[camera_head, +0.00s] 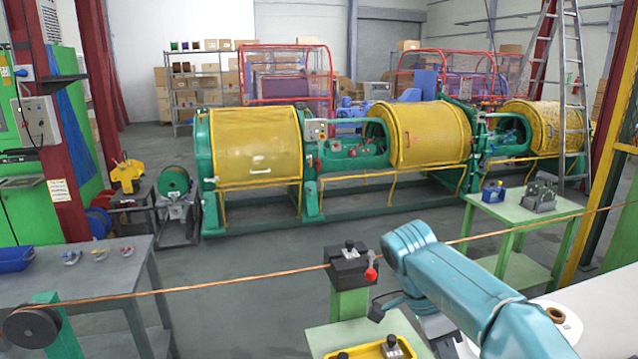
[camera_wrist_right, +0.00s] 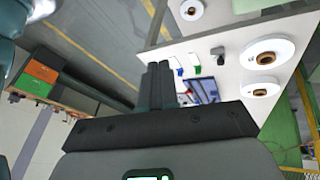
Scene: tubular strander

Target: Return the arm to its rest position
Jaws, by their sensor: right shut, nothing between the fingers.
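My right arm (camera_head: 465,290) comes in from the lower right of the head view, with its bent elbow beside the black clamp block. The right gripper's fingers cannot be made out there. In the right wrist view my right gripper (camera_wrist_right: 157,84) shows two dark fingers pressed together, with nothing between them. Beyond the fingers is a white tabletop (camera_wrist_right: 232,45) with white spools and small tools. My left arm and gripper are not in view.
A copper wire (camera_head: 210,285) runs across the head view through the black clamp block (camera_head: 349,264) with a red-knobbed lever. A yellow tray (camera_head: 368,352) lies below it. A grey table (camera_head: 95,275) stands left, a green table (camera_head: 520,208) right. The strander (camera_head: 255,150) stands behind open floor.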

